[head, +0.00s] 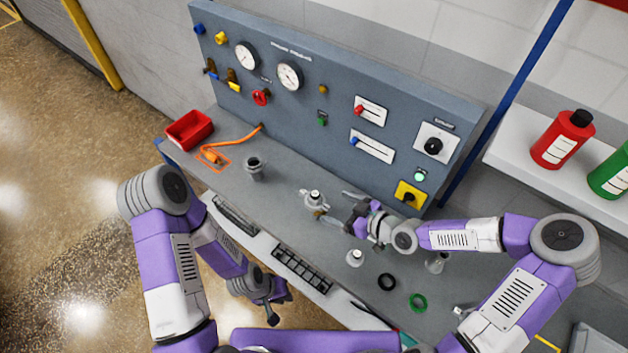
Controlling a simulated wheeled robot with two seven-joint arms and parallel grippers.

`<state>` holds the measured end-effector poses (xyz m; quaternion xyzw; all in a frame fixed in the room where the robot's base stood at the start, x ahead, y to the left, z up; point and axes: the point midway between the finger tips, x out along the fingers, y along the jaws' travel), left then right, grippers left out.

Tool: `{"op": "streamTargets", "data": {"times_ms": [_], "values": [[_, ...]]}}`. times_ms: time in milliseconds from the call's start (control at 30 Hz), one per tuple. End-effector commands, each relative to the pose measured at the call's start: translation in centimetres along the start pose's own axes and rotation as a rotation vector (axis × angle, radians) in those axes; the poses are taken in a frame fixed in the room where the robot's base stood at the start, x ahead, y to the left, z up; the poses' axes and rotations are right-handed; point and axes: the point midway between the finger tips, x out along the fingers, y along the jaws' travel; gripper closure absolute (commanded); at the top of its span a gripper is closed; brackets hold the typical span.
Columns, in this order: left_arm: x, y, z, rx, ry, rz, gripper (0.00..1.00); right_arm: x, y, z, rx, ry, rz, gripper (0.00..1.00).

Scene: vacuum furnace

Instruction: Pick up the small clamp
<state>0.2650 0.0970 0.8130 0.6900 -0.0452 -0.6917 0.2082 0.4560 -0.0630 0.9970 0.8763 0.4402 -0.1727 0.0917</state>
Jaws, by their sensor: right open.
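A silvery fitting (314,197) with a ring-like collar stands on the grey bench in front of the panel; the collar looks like the small clamp, but it is too small to be sure. My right gripper (334,206) is open, its two fingers pointing left towards this fitting, one on the panel side and one on the near side. The fingertips are close to it; I cannot tell if they touch. My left gripper (275,304) hangs low in front of the bench edge, away from the fitting; its jaws are not clear.
On the bench are a red bin (189,130), an orange cable (232,144), a grey flanged pipe (254,170), a pale fitting (355,258), a black ring (387,282) and a green ring (418,302). The control panel (320,108) rises behind. Bottles (562,140) stand on the right shelf.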

Motion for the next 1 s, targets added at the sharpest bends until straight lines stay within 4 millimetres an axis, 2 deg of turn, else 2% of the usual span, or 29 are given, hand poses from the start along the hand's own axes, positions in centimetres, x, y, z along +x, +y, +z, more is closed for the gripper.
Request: {"op": "streamTargets", "data": {"times_ms": [367,600,700,967,1000], "values": [[0.1,-0.1,0.1,-0.001,-0.002,0.000,0.82,3.0,-0.2,0.1,0.002,0.000,-0.003,0.05],[0.0,0.0,0.1,-0.001,-0.002,0.000,0.82,6.5,-0.5,0.4,0.004,-0.001,-0.003,0.05],[-0.1,0.0,0.1,-0.001,-0.002,0.000,0.82,7.4,-0.5,0.4,0.003,-0.001,-0.003,0.05],[0.0,0.0,0.1,0.000,-0.002,0.000,0.82,7.6,-0.4,0.5,0.004,-0.002,-0.001,0.05],[0.0,0.0,0.1,0.000,-0.002,0.000,0.82,7.6,-0.4,0.5,0.004,-0.002,-0.001,0.09]]}}
